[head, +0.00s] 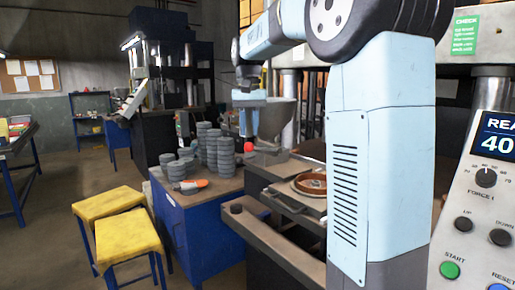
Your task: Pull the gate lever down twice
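My gripper (246,132) hangs pointing down from my arm near the middle of the head view, in front of a grey metal hopper (278,118). Its fingers are small and seen edge-on, so I cannot tell whether they are open or shut. A small red knob (248,147) shows just below the fingertips, and it may be the end of the gate lever. The lever's rod is not clear, and I cannot tell whether the fingers touch the knob. A brown round disc (312,184) lies in a fixture on the machine bed, partly hidden by my arm.
Stacks of grey discs (225,152) and an orange-grey tool (190,186) are on the blue bench (205,222). Two yellow stools (128,236) stand at the left front. A control panel (490,185) is at the right edge. Open floor lies at the left.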

